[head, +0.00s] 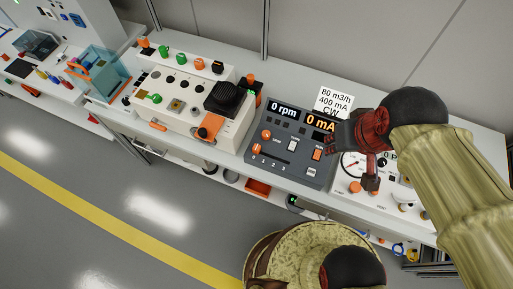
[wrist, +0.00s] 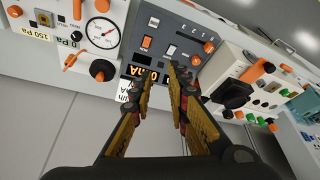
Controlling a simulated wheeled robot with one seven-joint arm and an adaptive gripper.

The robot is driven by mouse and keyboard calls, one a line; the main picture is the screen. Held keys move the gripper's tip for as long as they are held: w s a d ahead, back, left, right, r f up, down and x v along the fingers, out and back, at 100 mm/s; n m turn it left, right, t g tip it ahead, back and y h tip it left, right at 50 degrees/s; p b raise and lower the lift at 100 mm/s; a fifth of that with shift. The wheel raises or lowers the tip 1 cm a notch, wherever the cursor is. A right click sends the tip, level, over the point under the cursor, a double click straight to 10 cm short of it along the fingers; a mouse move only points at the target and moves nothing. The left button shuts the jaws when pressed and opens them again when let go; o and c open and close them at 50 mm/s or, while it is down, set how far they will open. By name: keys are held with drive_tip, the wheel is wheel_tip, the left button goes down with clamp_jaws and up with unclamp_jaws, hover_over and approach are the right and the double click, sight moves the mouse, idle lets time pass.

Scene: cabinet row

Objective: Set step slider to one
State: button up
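The step slider (head: 257,149) is an orange handle on a dark grey control panel (head: 283,171). It stands at the left end of a slot, by the 0 of a scale marked 0 to 3. In the wrist view the slider handle (wrist: 209,47) is beyond the fingertips, to the upper right. My gripper (head: 335,142) is over the panel's right side in the head view, to the right of the slider. In the wrist view my gripper (wrist: 162,76) has its two fingers apart with nothing between them. The fingers partly cover the panel's display.
An orange knob (head: 266,134) sits just above the slider. A switch (head: 293,145) and an orange rocker (head: 317,155) lie between slider and gripper. A white panel with a dial gauge (wrist: 102,32) adjoins. A beige console (head: 185,95) stands left. The wall is behind.

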drive_tip(key=o, duration=0.5)
drive_tip(key=w+a+f+n+g+b, duration=0.2)
drive_tip(key=w+a+f+n, duration=0.2)
drive_tip(key=a+f, duration=0.4)
drive_tip(key=w+a+f+n+g+h+b, duration=0.1)
drive_tip(key=w+a+f+n+g+b, duration=0.2)
drive_tip(key=a+f, duration=0.5)
wheel_tip(320, 180, down, 7)
drive_tip(key=shift+w+a+r+n, duration=0.1)
drive_tip(key=shift+w+a+n, duration=0.1)
drive_tip(key=shift+w+n, duration=0.75)
drive_tip(key=n, duration=0.3)
hover_over(257, 147)
drive_tip(key=shift+a+f+t, duration=0.1)
drive_tip(key=shift+f+t, duration=0.2)
drive_tip(key=shift+f, duration=0.45)
drive_tip(key=shift+r+n, duration=0.1)
drive_tip(key=shift+n, duration=0.45)
drive_tip(key=shift+f+b, duration=1.45)
drive_tip(key=shift+f, duration=2.45)
drive_tip(key=shift+c, duration=0.6)
clamp_jaws()
